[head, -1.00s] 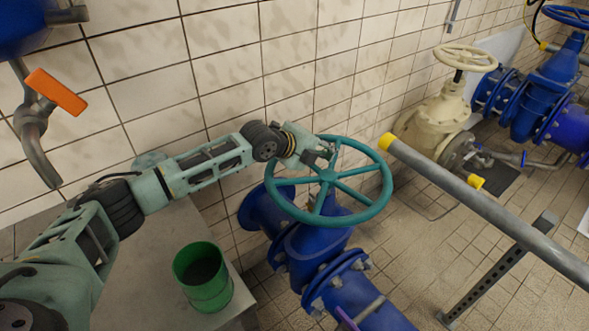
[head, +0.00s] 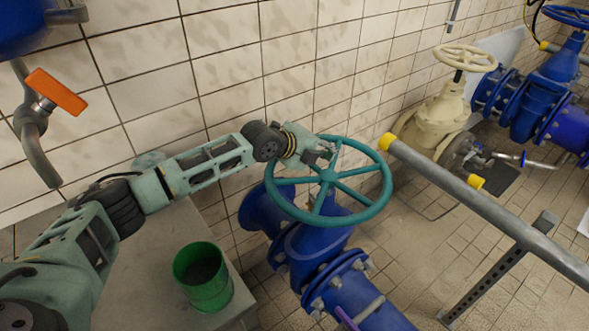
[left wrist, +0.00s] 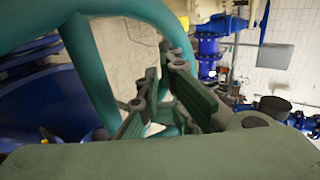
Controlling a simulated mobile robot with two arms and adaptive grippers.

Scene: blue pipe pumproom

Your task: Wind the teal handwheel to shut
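The teal handwheel (head: 372,207) sits on top of a blue valve (head: 318,248) in the middle of the head view. My left gripper (head: 325,152) is at the wheel's far rim, close to a spoke. In the left wrist view its two fingers (left wrist: 163,88) stand apart, with a gap between them, so it looks open. The wheel's thick teal rim and spokes (left wrist: 92,75) pass close beside and beyond the fingers there. Whether the fingers touch the wheel is hard to tell. My right gripper is not in view.
A grey pipe rail (head: 470,205) with yellow ends runs right of the wheel. A green bucket (head: 207,288) stands on a grey ledge (head: 150,290). A cream valve (head: 435,115) and an orange-handled tap (head: 56,92) are farther off. The tiled wall is close behind my arm.

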